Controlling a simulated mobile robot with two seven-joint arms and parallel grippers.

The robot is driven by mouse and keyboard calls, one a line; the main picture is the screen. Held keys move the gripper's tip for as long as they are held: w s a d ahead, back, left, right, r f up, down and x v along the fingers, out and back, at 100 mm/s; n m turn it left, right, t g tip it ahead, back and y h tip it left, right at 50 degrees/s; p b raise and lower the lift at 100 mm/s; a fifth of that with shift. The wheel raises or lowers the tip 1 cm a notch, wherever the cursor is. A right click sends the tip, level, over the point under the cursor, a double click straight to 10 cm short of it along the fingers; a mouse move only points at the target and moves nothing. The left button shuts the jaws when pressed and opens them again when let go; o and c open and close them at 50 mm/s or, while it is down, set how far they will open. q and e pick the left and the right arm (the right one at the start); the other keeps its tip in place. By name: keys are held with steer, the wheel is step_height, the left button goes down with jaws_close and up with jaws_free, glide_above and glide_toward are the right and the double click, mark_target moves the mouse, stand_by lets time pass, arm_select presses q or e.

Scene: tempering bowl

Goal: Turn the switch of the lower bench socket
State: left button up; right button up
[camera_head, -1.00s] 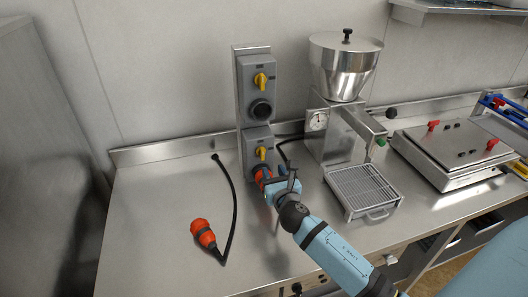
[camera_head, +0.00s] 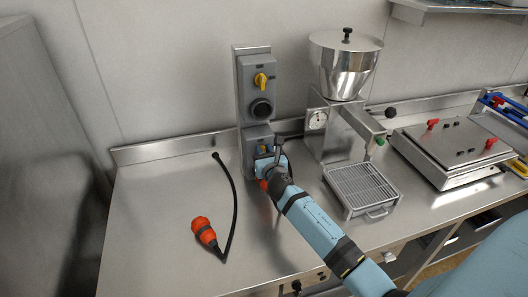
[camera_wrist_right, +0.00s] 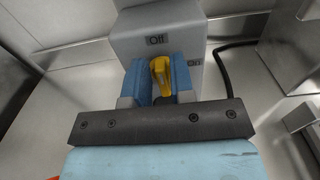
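The lower bench socket (camera_head: 257,133) is a grey box at the foot of the grey post, against the back wall. Its yellow switch (camera_wrist_right: 160,72) shows in the right wrist view, with its handle pointing up toward the "Off" label; an "On" label is to the right. My right gripper (camera_wrist_right: 160,80) has its two blue fingers on either side of the handle. I cannot tell whether they press on it. In the head view my right gripper (camera_head: 265,158) hides most of the lower socket's front. An orange plug (camera_head: 264,185) shows just below it. My left gripper is out of view.
An upper socket with a yellow switch (camera_head: 261,80) sits above on the same post. A loose orange connector (camera_head: 204,232) with black cable lies on the bench at left. A steel hopper machine (camera_head: 343,65) and grated tray (camera_head: 362,190) stand to the right.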

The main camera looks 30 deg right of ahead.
jaws_close()
steer(key=m, duration=0.3)
steer(key=d+m+b, duration=0.1)
steer(key=m, duration=0.1)
steer(key=shift+s+f+m, duration=0.15)
steer(key=shift+f+m, duration=0.05)
steer(key=shift+m, duration=0.2)
steer(key=m, duration=0.2)
steer(key=m+b, duration=0.1)
steer(key=m, duration=0.2)
steer(key=shift+s+d+f+m+b, duration=0.1)
steer(key=shift+d+f+m+b, duration=0.2)
steer(key=shift+f+b, duration=0.05)
steer(key=m, duration=0.1)
steer(key=m+b, duration=0.1)
steer(key=m, duration=0.1)
steer(key=shift+d+f, duration=0.15)
steer(key=shift+f, duration=0.1)
steer(key=shift+s+f+m, duration=0.1)
steer(key=shift+f+m, duration=0.05)
steer(key=shift+m, duration=0.95)
steer(key=shift+f+m, duration=0.15)
steer(key=shift+m, duration=0.95)
steer(key=shift+f+b, duration=0.1)
steer(key=shift+b, duration=0.2)
